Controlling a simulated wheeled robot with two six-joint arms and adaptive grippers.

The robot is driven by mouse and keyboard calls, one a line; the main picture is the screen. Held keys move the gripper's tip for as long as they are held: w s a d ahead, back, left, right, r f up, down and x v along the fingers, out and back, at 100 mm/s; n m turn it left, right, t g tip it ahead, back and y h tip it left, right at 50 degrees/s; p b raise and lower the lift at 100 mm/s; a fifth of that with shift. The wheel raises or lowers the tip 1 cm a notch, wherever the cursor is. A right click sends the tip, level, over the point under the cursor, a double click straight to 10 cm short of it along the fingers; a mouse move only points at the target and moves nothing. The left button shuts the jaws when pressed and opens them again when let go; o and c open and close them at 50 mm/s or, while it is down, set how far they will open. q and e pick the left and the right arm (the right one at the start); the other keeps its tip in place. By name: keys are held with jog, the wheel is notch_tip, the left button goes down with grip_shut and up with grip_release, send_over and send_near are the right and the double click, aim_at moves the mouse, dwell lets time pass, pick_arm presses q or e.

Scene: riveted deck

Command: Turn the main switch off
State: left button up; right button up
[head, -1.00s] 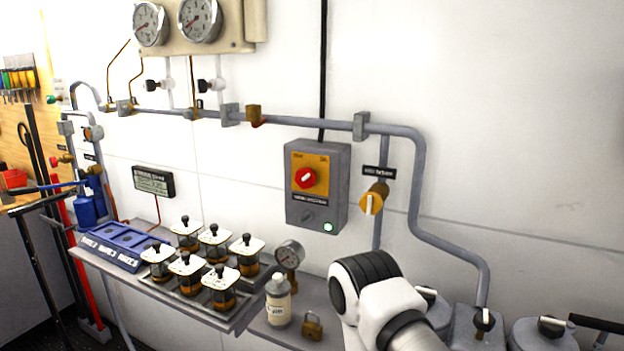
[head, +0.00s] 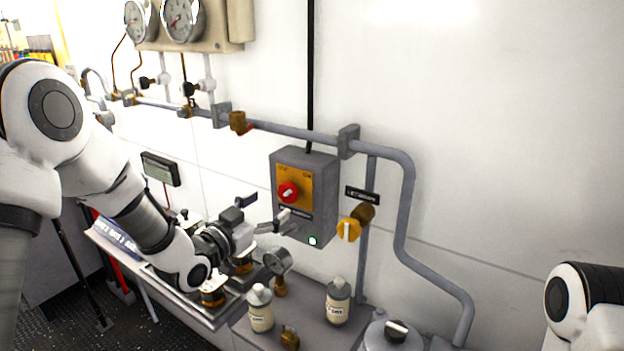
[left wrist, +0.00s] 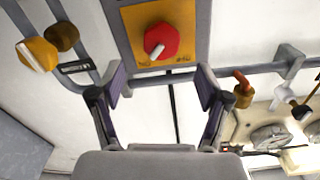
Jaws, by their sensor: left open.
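The main switch is a red rotary knob (head: 288,192) on a yellow plate, on the front of a grey wall box (head: 318,199). In the left wrist view the knob (left wrist: 161,42) shows upside down, above the fingers. My left gripper (head: 268,208) is open and empty, in front of the box and a little below the knob. Its two fingers stand apart in the left wrist view (left wrist: 160,84), not touching the knob. My right gripper is out of view.
A lit lamp (head: 312,240) sits low on the box. A yellow valve knob (head: 348,231) and a grey pipe (head: 405,210) are to its right. The wall at right is bare.

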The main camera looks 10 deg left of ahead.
aim_at(284, 195)
pick_arm(q)
jog(key=shift+w+r+p, duration=0.1)
jog(key=shift+w+p, duration=0.45)
jog(key=shift+w, duration=0.45)
jog(key=x, duration=0.2)
jog(key=p+x, duration=0.1)
jog(key=x, duration=0.2)
jog(key=shift+w+d+f+p, duration=0.25)
jog(key=shift+d+f+p, duration=0.05)
jog(key=shift+d+p, duration=0.15)
jog(key=shift+w, duration=0.2)
jog(key=shift+s+a, duration=0.25)
jog(key=shift+w+d, duration=0.1)
jog(key=c, duration=1.2)
